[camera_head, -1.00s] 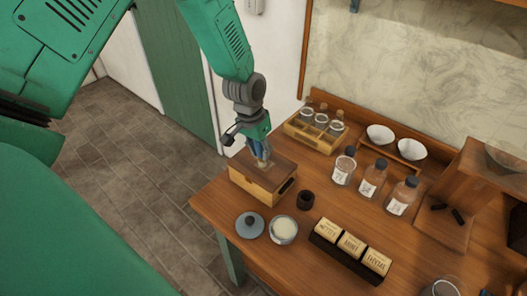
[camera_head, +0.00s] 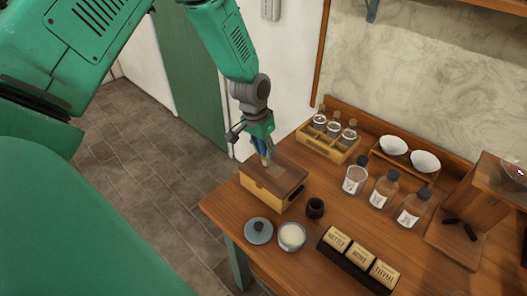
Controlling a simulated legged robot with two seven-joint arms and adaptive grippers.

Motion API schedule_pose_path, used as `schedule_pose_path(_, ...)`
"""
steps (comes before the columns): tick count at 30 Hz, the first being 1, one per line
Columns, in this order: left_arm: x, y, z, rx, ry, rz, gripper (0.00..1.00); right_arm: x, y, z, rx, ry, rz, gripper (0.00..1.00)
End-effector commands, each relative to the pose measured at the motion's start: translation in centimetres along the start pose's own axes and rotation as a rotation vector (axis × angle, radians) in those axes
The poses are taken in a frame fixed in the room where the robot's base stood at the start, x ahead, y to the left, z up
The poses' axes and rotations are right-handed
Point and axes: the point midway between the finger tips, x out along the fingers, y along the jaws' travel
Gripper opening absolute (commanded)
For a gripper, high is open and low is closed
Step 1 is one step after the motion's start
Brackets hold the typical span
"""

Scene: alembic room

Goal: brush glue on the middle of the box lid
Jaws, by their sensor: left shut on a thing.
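The wooden box (camera_head: 262,193) stands at the left end of the table, with a darker brown lid (camera_head: 288,178) on top. A small paler patch (camera_head: 276,172) shows near the middle of the lid; I cannot tell if it is wet glue. My left gripper (camera_head: 264,148) is over the back-left part of the lid, shut on a thin brush (camera_head: 267,161) pointing down. The brush tip is at or just above the lid; contact is unclear. An open jar of pale paste (camera_head: 291,236) stands in front of the box, with its grey lid (camera_head: 258,231) beside it. My right gripper is not in view.
A small dark cup (camera_head: 315,208) stands right of the box. A tray with labelled blocks (camera_head: 349,254) lies at the front. Several bottles (camera_head: 384,189), a wooden rack (camera_head: 329,141) and two white bowls (camera_head: 425,162) stand farther back.

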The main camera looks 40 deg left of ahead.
Motion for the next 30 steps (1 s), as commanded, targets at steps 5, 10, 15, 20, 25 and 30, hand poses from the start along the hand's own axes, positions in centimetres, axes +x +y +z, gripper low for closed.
schedule_pose_path(5,0.1,0.2,-0.7,0.001,0.0,-0.001,0.0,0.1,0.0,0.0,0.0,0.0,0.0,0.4)
schedule_pose_path(10,0.1,0.1,-0.7,0.001,0.0,0.0,0.0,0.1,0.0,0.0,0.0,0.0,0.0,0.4)
schedule_pose_path(15,-0.5,0.1,-0.8,0.0,0.001,0.001,0.0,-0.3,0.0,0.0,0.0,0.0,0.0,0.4)
schedule_pose_path(20,-2.2,0.3,-1.0,0.0,0.002,0.001,0.0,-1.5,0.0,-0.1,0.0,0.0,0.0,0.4)
schedule_pose_path(25,-3.6,0.4,-1.2,0.001,0.003,0.001,0.0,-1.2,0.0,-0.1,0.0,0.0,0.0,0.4)
schedule_pose_path(30,-5.2,0.6,-1.4,0.001,0.002,0.0,0.0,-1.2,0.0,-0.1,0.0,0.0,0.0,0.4)
